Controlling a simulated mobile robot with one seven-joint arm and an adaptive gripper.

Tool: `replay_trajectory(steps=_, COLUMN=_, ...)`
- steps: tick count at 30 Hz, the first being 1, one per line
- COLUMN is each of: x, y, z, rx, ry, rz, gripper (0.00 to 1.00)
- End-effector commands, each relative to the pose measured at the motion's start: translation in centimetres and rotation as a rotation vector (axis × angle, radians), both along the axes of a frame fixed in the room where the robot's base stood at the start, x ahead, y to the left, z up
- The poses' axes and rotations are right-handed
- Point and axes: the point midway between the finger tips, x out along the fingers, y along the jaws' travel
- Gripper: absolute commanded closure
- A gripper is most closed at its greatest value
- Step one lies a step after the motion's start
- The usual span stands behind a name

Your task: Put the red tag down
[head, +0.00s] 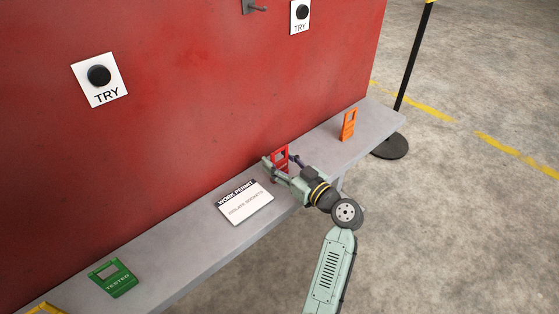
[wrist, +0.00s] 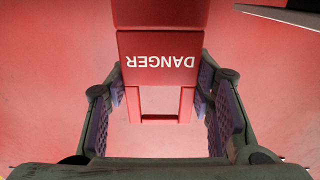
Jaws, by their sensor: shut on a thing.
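The red tag (head: 281,153) is upright near the red wall, above or on the grey shelf; I cannot tell whether its lower edge touches the shelf. In the wrist view the red tag (wrist: 160,62) reads DANGER upside down and has a rectangular opening. My gripper (head: 280,161) is shut on the tag, with one finger at each side in the wrist view (wrist: 160,100). The fingers hide part of the tag in the head view.
The grey shelf (head: 190,238) runs along the wall. A work permit card (head: 246,203) lies left of my gripper, a green tag (head: 111,279) further left. An orange tag (head: 348,125) stands to the right. A black post (head: 408,75) stands beyond the shelf's right end.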

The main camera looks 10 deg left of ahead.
Motion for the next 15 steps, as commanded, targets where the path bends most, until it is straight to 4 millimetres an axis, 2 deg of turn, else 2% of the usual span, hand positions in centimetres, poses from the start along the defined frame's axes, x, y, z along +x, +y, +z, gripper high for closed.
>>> replay_trajectory(steps=4, x=-0.01, y=-0.01, z=-0.41, rx=0.0, ry=0.0, rz=0.0, gripper=0.75)
replay_trajectory(steps=5, x=-0.01, y=-0.01, z=-0.36, rx=0.0, ry=0.0, rz=0.0, gripper=0.51)
replay_trajectory(steps=13, x=-0.01, y=0.0, z=-0.25, rx=0.0, ry=0.0, rz=0.0, gripper=0.33)
replay_trajectory(steps=15, x=-0.01, y=-0.01, z=-0.25, rx=0.0, ry=0.0, rz=0.0, gripper=0.32)
